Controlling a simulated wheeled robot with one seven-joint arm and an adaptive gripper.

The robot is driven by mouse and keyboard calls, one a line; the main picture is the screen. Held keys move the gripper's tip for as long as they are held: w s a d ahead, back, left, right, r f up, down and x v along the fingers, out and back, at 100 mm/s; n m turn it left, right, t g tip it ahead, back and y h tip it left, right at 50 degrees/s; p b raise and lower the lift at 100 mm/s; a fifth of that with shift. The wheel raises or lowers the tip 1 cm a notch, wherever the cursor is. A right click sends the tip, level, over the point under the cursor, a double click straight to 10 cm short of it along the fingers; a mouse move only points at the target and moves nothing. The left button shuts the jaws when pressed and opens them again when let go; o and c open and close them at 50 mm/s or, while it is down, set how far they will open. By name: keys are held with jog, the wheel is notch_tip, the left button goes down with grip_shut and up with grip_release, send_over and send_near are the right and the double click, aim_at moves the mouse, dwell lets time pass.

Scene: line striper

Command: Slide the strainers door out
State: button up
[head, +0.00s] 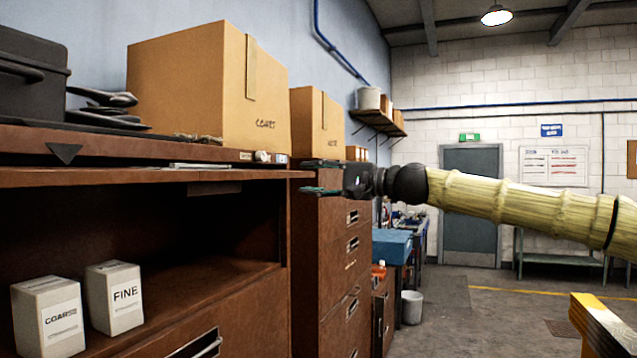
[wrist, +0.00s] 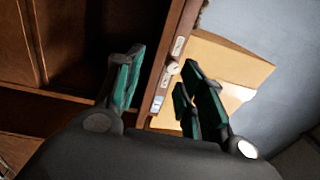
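A brown cabinet has an open compartment at the lower left of the head view. A horizontal brown panel (head: 120,178), which looks like the pushed-in door, runs along the compartment's top, with a dark piece (head: 213,188) under its edge. White boxes marked COARSE (head: 48,318) and FINE (head: 114,298) stand inside. My gripper (head: 308,177) is at the panel's right end, fingers pointing left, one higher than the other. In the wrist view my gripper (wrist: 162,60) is open, its fingers on either side of the cabinet's front edge (wrist: 160,85). I cannot tell whether they touch it.
Cardboard boxes (head: 200,88) and a dark case (head: 30,70) stand on the cabinet top. A taller drawer unit (head: 330,270) stands just beyond. A yellow-edged object (head: 600,325) is at the lower right. The floor (head: 460,325) between is mostly clear.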

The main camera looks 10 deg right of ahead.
aim_at(280, 175)
jog(key=shift+x, duration=4.75)
grip_shut()
